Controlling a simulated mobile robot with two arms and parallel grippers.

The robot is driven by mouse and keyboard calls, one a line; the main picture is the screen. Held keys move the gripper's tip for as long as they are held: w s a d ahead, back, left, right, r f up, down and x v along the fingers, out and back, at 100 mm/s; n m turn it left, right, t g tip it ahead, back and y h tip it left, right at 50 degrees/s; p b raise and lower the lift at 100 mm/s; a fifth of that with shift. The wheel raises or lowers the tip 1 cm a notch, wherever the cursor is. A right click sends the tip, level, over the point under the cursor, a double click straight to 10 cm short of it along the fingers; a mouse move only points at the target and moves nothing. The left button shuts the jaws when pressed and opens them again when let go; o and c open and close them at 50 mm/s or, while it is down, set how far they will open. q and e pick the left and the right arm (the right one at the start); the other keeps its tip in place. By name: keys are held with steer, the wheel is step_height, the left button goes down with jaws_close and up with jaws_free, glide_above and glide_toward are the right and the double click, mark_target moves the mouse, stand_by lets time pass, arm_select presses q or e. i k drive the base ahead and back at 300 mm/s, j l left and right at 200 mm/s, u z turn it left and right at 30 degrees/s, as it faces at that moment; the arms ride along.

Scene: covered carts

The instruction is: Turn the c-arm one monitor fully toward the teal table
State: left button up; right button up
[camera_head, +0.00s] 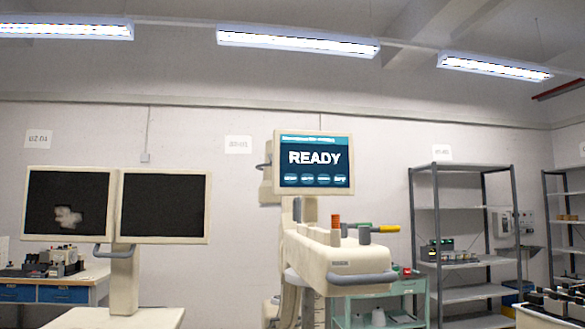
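A cream-framed monitor (314,161) with a lit "READY" screen stands on a post above a cream machine body (340,262). Its screen faces me, turned slightly. A twin-screen monitor (116,205) with dark screens stands on a cream column at the left, with a grey handle (115,250) below the screens. I cannot read a label telling which is c-arm one. A pale teal table (415,296) stands behind and right of the machine body, partly hidden by it. Neither of my grippers is in view.
Grey metal shelves (436,226) stand at the back right, with more at the right edge. A bench with blue drawers (53,294) is at the far left. Dark and white items (558,300) fill the lower right corner. A gap lies between the two monitor units.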

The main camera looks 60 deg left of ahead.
mark_target(308, 165)
steer(key=i+l+u, duration=0.1)
steer(key=u, duration=0.35)
steer(key=i+l+u, duration=0.15)
steer(key=u, duration=0.35)
steer(key=i+l+u, duration=0.15)
steer(key=u, duration=0.3)
steer(key=i+l+u, duration=0.1)
steer(key=l+u, duration=0.2)
steer(key=u, duration=0.15)
steer(key=l+u, duration=0.25)
steer(key=u, duration=0.25)
steer(key=l+u, duration=0.1)
steer(key=l, duration=0.5)
steer(key=l+u, duration=0.15)
steer(key=l, duration=0.45)
steer(key=l+u, duration=0.1)
steer(key=l, duration=0.5)
steer(key=k+l+u, duration=0.1)
steer(key=l, duration=0.5)
steer(key=k+l+u, duration=0.15)
steer(key=l, duration=0.45)
steer(key=i+l, duration=1.4)
